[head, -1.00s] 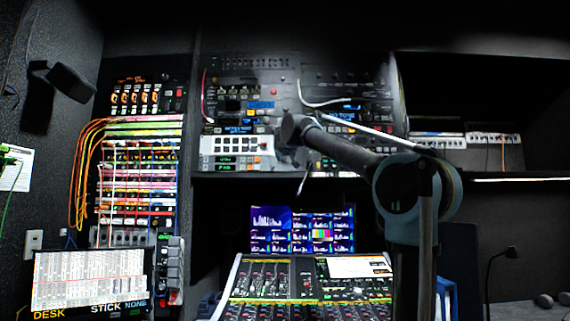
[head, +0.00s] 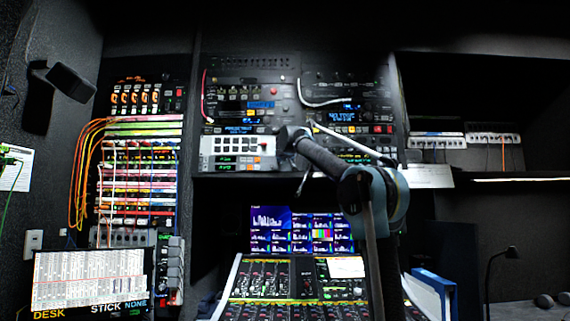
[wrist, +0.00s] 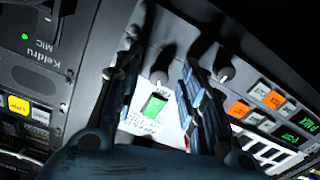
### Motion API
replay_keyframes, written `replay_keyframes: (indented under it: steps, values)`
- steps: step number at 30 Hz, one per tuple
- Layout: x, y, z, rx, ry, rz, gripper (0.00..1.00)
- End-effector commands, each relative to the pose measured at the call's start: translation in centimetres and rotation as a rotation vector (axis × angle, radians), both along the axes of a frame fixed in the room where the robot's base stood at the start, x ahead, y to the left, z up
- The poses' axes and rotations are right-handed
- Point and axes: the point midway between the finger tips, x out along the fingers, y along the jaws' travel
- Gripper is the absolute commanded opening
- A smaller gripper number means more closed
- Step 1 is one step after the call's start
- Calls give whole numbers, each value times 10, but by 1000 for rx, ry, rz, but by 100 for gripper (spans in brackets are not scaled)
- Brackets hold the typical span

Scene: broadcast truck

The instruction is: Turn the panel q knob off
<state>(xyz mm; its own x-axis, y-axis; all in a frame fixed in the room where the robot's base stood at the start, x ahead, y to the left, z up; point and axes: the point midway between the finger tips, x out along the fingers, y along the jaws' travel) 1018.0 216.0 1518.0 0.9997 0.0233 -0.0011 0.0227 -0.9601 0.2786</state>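My gripper (wrist: 160,62) is open in the wrist view, with its two dark fingers apart in front of a grey panel. Between the fingers are a dark knob (wrist: 162,66) with a white mark and a white label with a lit green indicator (wrist: 154,106). I cannot tell whether the fingers touch this knob. A second dark knob (wrist: 223,68) is just right of the right finger. No readable label shows which knob is panel q. In the head view my gripper (head: 286,138) is at the rack, hiding part of the panels behind it.
Orange and white buttons (wrist: 259,92) lie right of the fingers. The head view shows a white-button panel (head: 236,146) beside my gripper, red and white cables, a mixing desk (head: 290,285) and screens (head: 300,232) below. Patch cables (head: 85,165) hang at left.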

Motion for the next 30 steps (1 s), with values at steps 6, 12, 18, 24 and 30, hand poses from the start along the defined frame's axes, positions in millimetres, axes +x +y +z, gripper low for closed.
replay_keyframes:
  steps: [6,12,18,24,30]
  values:
    - [1,0,0,0,0,0,38]
    - [1,0,0,0,0,0,13]
    - [1,0,0,0,0,0,0]
    - [1,0,0,-17,1,0,0]
    - [1,0,0,-93,0,1,0]
